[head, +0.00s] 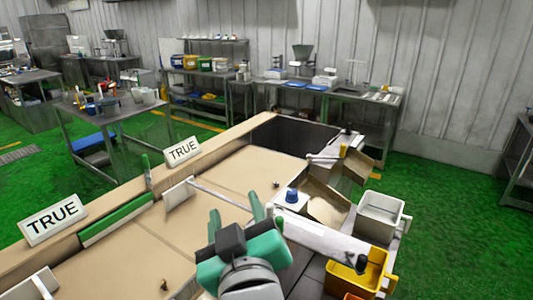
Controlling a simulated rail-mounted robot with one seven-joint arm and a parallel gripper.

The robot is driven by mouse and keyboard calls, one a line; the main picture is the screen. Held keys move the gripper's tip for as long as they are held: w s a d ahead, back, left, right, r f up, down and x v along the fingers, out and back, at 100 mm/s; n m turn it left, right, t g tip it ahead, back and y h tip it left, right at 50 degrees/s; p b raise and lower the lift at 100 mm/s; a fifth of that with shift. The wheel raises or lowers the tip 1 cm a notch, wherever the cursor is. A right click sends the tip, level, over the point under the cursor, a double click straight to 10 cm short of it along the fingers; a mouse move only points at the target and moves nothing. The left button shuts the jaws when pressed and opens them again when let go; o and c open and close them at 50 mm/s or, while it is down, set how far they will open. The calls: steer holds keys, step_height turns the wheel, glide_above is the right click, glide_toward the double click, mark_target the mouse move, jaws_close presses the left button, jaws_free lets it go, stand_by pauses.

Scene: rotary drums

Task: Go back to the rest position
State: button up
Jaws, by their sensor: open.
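My gripper (237,219) shows in the head view at the lower middle, above the tan work surface (215,232). It is teal and dark grey, its two green fingers stand apart, and I see nothing between them. A blue-topped knob (292,195) stands just right of the fingers, on the light panel by the chutes. A small brown piece (164,285) lies on the tan surface to the lower left, apart from my gripper.
Two "TRUE" signs (183,151) stand along the left ledge. A white bin (380,216) and a yellow bin (354,274) sit at the right, by an open cardboard-coloured chute (328,207). Metal tables with tubs (109,105) stand behind. Green floor lies clear at the right.

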steer(key=s+d+r+m+t+h, duration=0.4)
steer(key=s+r+m+t, duration=0.3)
steer(key=s+r, duration=0.8)
step_height(320, 180, up, 28)
steer(key=p, duration=2.8)
steer(key=shift+d+f, duration=0.15)
steer(key=shift+f, duration=0.05)
